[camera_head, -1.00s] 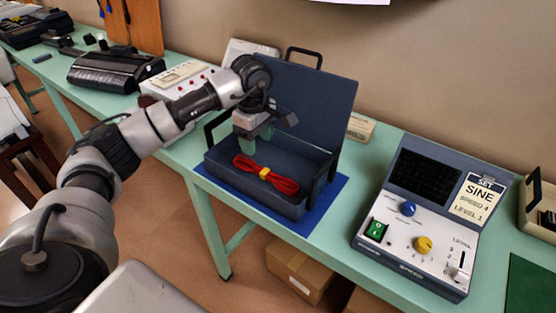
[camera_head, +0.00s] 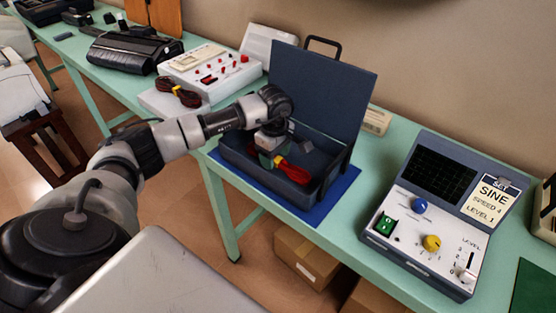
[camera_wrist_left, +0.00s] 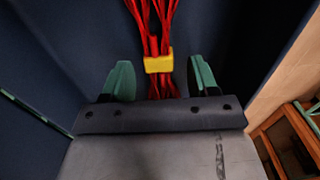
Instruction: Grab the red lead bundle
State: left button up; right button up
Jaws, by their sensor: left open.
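The red lead bundle (camera_head: 292,171) lies in the dark blue open case (camera_head: 325,189), partly hidden by my left gripper (camera_head: 270,157). In the left wrist view the bundle (camera_wrist_left: 152,18) has a yellow band (camera_wrist_left: 158,64) around its middle. My left gripper (camera_wrist_left: 160,80) is open, with one green finger on each side of the leads near the yellow band. A gap shows between each finger and the leads. My right gripper is not in view.
The case stands on a blue mat (camera_head: 316,214) on the green bench, its lid (camera_head: 325,88) raised behind. A signal panel (camera_head: 440,210) is to the right. A white instrument (camera_head: 210,70) and a dark lead bundle (camera_head: 178,92) are to the left.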

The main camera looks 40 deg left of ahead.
pick_arm(q)
jog(key=shift+f, duration=0.2)
jog(key=shift+r, duration=0.1)
jog(key=c, duration=1)
